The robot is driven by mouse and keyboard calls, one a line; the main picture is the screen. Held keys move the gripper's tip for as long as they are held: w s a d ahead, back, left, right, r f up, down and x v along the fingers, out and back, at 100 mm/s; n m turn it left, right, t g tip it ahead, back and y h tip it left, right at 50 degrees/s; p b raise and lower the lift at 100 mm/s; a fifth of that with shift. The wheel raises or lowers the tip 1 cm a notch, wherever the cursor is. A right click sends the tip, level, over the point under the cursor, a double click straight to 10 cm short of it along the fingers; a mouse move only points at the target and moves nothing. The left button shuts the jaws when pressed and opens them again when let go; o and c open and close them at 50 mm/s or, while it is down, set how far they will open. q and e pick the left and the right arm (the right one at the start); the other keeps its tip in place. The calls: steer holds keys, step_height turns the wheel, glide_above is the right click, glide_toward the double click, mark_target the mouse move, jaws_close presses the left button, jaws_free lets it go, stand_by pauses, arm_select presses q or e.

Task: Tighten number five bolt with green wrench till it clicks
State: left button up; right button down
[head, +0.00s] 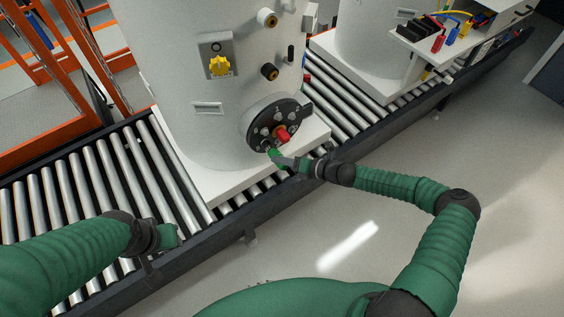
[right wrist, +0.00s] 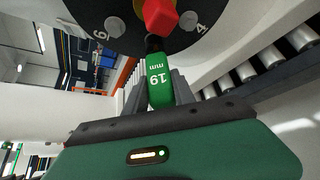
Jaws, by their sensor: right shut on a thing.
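The round dark flange (head: 262,117) is low on the white tank, with grey bolts and a red block (head: 283,134) on its face. In the right wrist view, bolts (right wrist: 115,27) and (right wrist: 188,20) sit beside marks that look like 6 and 4, with the red block (right wrist: 160,15) between them. No number five shows. My right gripper (right wrist: 158,95) is shut on the green wrench (right wrist: 158,78), marked 19 mm; its dark head reaches the flange's lower edge below the red block. Whether it sits on a bolt is hidden. My left gripper (head: 172,238) is over the rollers, its jaws unclear.
The tank (head: 150,60) stands on a white base plate (head: 205,190) on a roller conveyor (head: 85,185). Orange frames are at upper left. The floor at right is clear.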

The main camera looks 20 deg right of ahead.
steer(key=shift+s+d+p, duration=0.2)
steer(key=shift+s+p, duration=0.05)
steer(key=shift+p, duration=0.05)
steer(key=s+p, duration=0.1)
steer(key=s, duration=0.1)
steer(key=s+d+p, duration=0.1)
steer(key=shift+s+d, duration=0.15)
steer(key=shift+s, duration=0.2)
steer(key=shift+s+d+p, duration=0.15)
steer(key=shift+s+p, duration=0.15)
steer(key=shift+s, duration=0.05)
steer(key=p, duration=0.5)
glide_toward(285, 169)
steer(key=s+a+f, duration=0.2)
steer(key=s+f, duration=0.1)
steer(key=s, duration=0.2)
steer(key=shift+w+d+r+b, duration=0.15)
steer(key=shift+d+b, duration=0.05)
steer(key=shift+b, duration=0.1)
